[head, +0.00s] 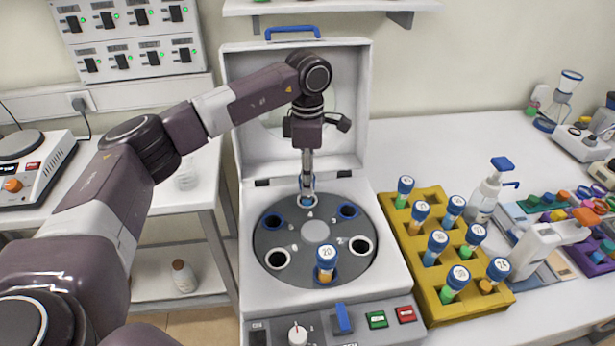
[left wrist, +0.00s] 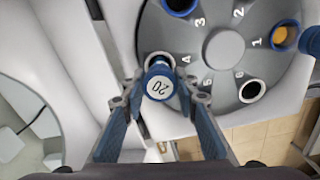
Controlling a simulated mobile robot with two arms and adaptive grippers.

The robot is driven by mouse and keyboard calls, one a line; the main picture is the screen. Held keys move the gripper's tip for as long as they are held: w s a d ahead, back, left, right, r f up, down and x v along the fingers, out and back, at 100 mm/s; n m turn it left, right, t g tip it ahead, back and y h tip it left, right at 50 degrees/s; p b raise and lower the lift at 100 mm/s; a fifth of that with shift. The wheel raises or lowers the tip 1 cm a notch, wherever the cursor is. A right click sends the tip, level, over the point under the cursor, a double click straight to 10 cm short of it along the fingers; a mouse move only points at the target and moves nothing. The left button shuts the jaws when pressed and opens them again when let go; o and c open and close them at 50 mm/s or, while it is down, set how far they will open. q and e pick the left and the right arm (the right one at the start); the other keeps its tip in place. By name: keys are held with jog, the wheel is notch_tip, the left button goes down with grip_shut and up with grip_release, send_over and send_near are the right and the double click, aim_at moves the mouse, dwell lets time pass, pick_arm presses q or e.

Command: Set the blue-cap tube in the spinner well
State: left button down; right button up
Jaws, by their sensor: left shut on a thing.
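The spinner rotor (head: 315,190) is grey with a ring of numbered wells, some rimmed blue and some white. My left gripper (head: 307,178) points straight down at the back of the rotor, shut on a blue-cap tube (head: 305,186). In the left wrist view the held tube (left wrist: 160,82) shows its white label between the fingertips (left wrist: 160,100). It is at the white-rimmed well by number 4; how deep it sits is hidden. Another blue-cap tube with orange content (head: 326,262) stands in the front well by number 1. My right gripper is out of view.
The spinner's lid (head: 245,120) stands open behind the arm. A yellow rack (head: 432,305) with several capped tubes is close on the right. A hot plate (head: 35,165) is at the left; bottles and trays are at the far right.

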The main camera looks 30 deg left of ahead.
pick_arm(q)
jog(key=c, duration=1.8)
grip_release()
jog(key=shift+o, duration=1.4)
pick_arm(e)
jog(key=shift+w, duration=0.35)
pick_arm(q)
jog(key=shift+r, duration=0.4)
notch_tip(320, 180, up, 11)
jog(key=b, duration=0.2)
jog(key=shift+r, duration=0.2)
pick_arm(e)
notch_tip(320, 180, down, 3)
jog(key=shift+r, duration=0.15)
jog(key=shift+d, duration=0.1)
